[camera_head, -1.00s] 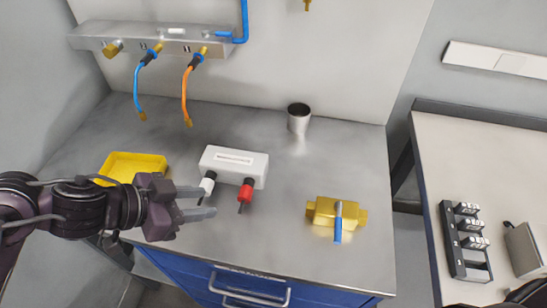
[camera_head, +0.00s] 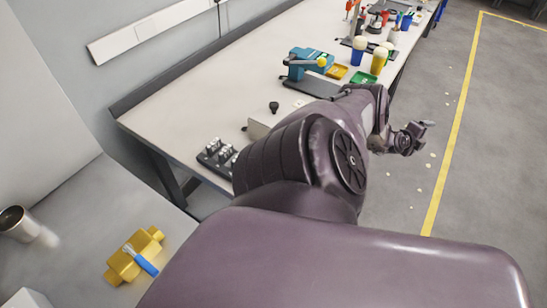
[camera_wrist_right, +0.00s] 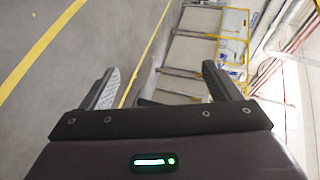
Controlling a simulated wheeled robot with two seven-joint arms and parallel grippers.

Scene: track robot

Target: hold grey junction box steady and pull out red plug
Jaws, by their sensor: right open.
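A pale corner at the bottom left of the head view looks like the end of the grey junction box (camera_head: 28,299); the rest of it is outside the frame. The red plug is not in view. My right gripper (camera_head: 425,131) is stretched out beyond the side bench, over the floor, far from the box. In the right wrist view my right gripper (camera_wrist_right: 160,76) has its two fingers spread, with nothing between them. My left gripper is not in view.
A yellow valve block (camera_head: 133,255) with a blue handle and a metal cup (camera_head: 18,223) stand on the grey bench. The side bench (camera_head: 190,105) holds a teal vise (camera_head: 308,62), cups and small trays. Open floor (camera_head: 470,150) lies to the right.

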